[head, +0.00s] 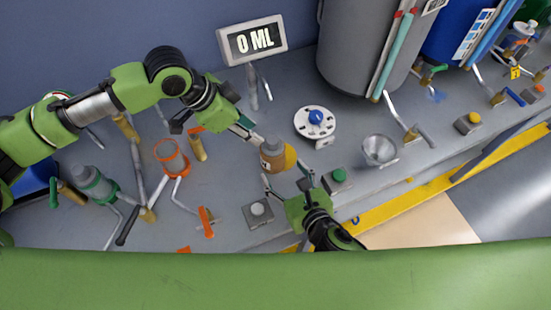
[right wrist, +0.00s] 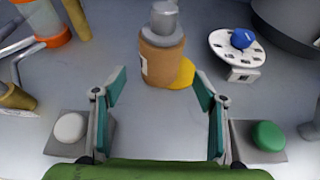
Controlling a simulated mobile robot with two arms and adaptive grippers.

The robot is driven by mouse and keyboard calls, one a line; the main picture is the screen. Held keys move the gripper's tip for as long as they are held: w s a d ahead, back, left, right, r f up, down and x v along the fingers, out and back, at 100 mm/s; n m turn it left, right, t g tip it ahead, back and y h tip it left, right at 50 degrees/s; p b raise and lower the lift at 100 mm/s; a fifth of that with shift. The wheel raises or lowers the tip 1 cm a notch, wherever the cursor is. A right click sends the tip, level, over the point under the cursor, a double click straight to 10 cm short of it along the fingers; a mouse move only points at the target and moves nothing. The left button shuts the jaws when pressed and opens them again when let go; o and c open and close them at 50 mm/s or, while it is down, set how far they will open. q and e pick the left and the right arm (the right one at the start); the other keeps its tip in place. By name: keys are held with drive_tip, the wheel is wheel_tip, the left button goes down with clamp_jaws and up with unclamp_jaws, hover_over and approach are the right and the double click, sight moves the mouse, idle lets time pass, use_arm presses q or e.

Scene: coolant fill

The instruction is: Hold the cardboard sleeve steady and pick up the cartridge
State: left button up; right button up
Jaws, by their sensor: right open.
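The tan cardboard sleeve (head: 272,160) stands upright on the grey bench, with a pale label on its side; it also shows in the right wrist view (right wrist: 160,66). The grey cartridge (right wrist: 164,18) sticks up out of the sleeve's top. My right gripper (head: 285,172) is open and empty in front of the sleeve, its two fingers apart and pointing toward it. My left gripper (head: 247,129) is just up and left of the sleeve in the head view. Its finger gap is too small to make out, and I see no contact with the sleeve in the right wrist view.
A yellow round thing (right wrist: 186,74) sits right behind the sleeve. A white button box (right wrist: 70,127) and a green button box (right wrist: 268,136) flank my right gripper. A white dial with a blue knob (head: 315,119), a metal funnel (head: 379,149) and an orange-rimmed container (head: 171,157) stand nearby.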

sight(273, 157)
drive_tip(key=x, duration=0.9)
drive_tip(key=shift+s+r, duration=0.1)
